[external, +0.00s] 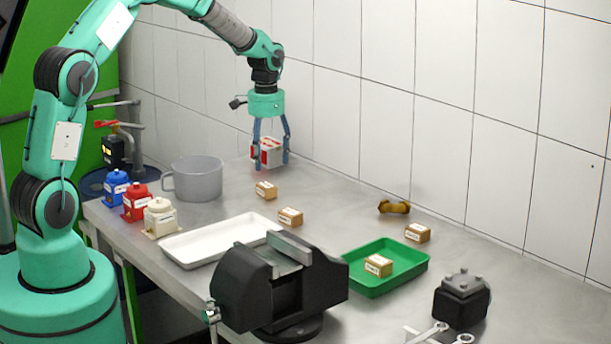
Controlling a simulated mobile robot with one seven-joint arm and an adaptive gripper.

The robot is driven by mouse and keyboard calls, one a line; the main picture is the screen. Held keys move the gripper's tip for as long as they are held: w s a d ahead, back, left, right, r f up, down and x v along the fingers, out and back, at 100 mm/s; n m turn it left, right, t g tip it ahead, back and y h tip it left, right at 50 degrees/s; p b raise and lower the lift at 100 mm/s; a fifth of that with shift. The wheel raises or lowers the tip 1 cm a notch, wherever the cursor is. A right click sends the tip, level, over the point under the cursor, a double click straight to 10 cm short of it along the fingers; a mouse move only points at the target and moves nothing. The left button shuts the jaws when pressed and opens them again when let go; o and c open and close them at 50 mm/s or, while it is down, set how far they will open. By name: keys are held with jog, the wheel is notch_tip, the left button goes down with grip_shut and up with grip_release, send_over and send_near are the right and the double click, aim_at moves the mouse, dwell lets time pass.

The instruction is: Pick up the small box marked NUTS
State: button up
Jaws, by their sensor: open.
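Several small brown cardboard boxes with white labels show in the external view. One box (266,190) lies below my gripper, another box (290,216) is nearer the white tray, a third box (418,233) is at the right, and one more box (378,265) sits in the green tray. The label print is too small to read, so I cannot tell which is marked NUTS. My gripper (271,163) points down, open, above the back of the bench. A white and red box (267,152) shows between its fingers; I cannot tell whether they touch it.
A grey pot (195,179) and blue (116,187), red (136,202) and cream (160,217) containers stand at left. A white tray (187,251), black vise (262,291), green tray (414,263), brass part (394,206) and black block (461,300) occupy the bench. A tiled wall is behind.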

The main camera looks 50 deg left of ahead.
aim_at(267, 184)
jog(key=shift+f, duration=1.5)
jog(key=shift+a+f+b, duration=0.1)
jog(key=shift+f+b, duration=0.85)
jog(key=shift+f, duration=1.65)
jog(key=c, duration=1.4)
jog(key=shift+r, duration=0.15)
